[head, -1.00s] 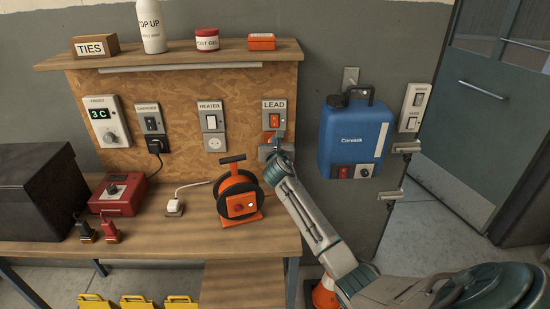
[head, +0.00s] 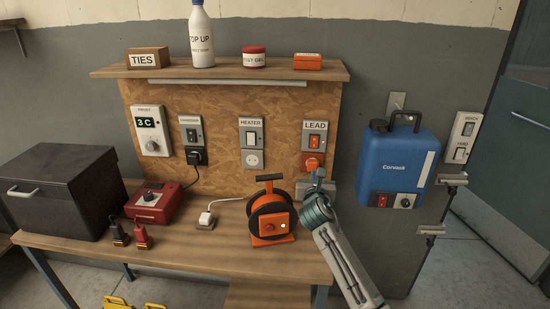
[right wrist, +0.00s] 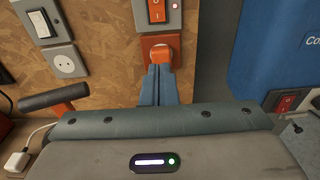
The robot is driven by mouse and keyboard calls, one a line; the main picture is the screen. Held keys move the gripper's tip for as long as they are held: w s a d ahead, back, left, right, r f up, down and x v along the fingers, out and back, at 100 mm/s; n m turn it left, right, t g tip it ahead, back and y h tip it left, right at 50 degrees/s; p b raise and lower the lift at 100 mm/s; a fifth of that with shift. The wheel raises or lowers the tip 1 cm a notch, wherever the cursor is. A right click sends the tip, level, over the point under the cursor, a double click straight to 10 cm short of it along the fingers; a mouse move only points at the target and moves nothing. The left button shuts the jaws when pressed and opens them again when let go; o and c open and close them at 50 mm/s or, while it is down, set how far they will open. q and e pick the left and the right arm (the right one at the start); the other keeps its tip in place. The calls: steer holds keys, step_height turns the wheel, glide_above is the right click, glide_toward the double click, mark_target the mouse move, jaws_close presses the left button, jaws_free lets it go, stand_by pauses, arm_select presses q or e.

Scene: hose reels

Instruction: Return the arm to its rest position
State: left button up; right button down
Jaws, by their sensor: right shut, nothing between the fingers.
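My right gripper (head: 313,173) is just below the LEAD socket on the board. Its two blue fingers (right wrist: 156,86) are shut together and empty in the right wrist view. They point at the orange plug (head: 313,160), which sits in the socket under the LEAD switch (head: 316,134). The plug (right wrist: 159,47) shows just beyond the fingertips; I cannot tell whether they touch it. My right arm reaches up from the lower right. My left gripper is not in view.
The orange hose reel (head: 270,222) stands on the bench (head: 200,258) just left of my right arm. A blue Corvask unit (head: 405,165) hangs on the wall to the right. A white plug (head: 206,220) and red box (head: 153,203) are farther left. A shelf (head: 220,74) runs above.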

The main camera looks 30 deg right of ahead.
steer(key=s+a+f+m+g+y, duration=0.25)
steer(key=s+a+f+m, duration=0.25)
steer(key=s+f+m, duration=0.4)
steer(key=s+a+f+m+g+y, duration=0.3)
steer(key=s+f+m, duration=0.35)
steer(key=s, duration=0.55)
steer(key=s+a+f+m+g+y, duration=0.1)
steer(key=s+a+m+g, duration=0.2)
steer(key=s, duration=0.4)
steer(key=s+a+f+m+y, duration=0.1)
steer(key=s+a+m, duration=0.35)
steer(key=s, duration=0.35)
steer(key=s+a+f+m+g+y, duration=0.1)
steer(key=s+a+f+m+g, duration=0.1)
steer(key=s+m, duration=0.4)
step_height(320, 180, down, 34)
steer(key=s+d+f+g+b, duration=0.1)
steer(key=s+d+g+b, duration=0.1)
steer(key=b, duration=0.2)
steer(key=s+d+f+b, duration=0.1)
steer(key=s+f+b, duration=0.1)
steer(key=s+f, duration=1.6)
step_height(320, 180, down, 2)
steer(key=shift+d+f+g, duration=0.15)
steer(key=shift+d+g, duration=0.05)
steer(key=shift+g, duration=0.15)
